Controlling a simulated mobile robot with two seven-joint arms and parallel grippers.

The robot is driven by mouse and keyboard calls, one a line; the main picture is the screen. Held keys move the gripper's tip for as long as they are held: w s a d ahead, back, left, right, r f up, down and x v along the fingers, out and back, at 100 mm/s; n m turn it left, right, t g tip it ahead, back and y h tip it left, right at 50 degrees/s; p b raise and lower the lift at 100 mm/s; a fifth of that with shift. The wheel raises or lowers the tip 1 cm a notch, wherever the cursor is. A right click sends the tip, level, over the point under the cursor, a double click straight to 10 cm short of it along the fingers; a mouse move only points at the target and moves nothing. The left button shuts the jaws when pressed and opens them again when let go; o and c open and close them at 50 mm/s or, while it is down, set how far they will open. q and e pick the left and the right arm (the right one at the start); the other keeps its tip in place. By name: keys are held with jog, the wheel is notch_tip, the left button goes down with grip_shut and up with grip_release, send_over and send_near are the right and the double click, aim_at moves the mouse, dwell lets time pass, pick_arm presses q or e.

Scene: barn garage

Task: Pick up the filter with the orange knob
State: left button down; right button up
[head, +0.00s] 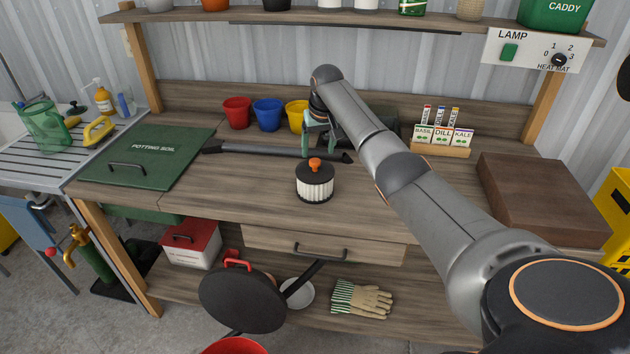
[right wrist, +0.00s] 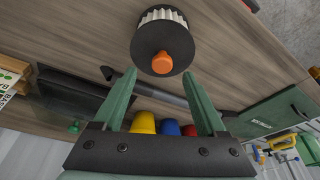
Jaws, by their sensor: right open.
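The filter (head: 315,186) is a short white pleated cylinder with a black top and base and an orange knob (head: 315,164). It stands upright on the wooden bench, near the middle of the head view. In the right wrist view the filter (right wrist: 162,22) is at the top centre, with its orange knob towards me. My right gripper (head: 319,151) has green fingers and is open and empty, behind the filter in the head view. In the right wrist view its fingertips (right wrist: 159,74) are spread either side of the knob, with no contact visible. My left gripper is not in view.
Behind the gripper are red (head: 237,112), blue (head: 268,114) and yellow (head: 297,115) pots and a long dark tool (head: 255,150). A green potting soil lid (head: 150,160) lies left. Seed packets (head: 441,137) and a brown block (head: 540,195) are right.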

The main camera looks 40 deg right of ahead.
aim_at(315, 161)
jog(key=shift+b+x, duration=0.45)
jog(key=shift+x, duration=2.05)
jog(key=shift+w+a+r, duration=0.1)
jog(key=shift+w+a, duration=0.05)
grip_shut()
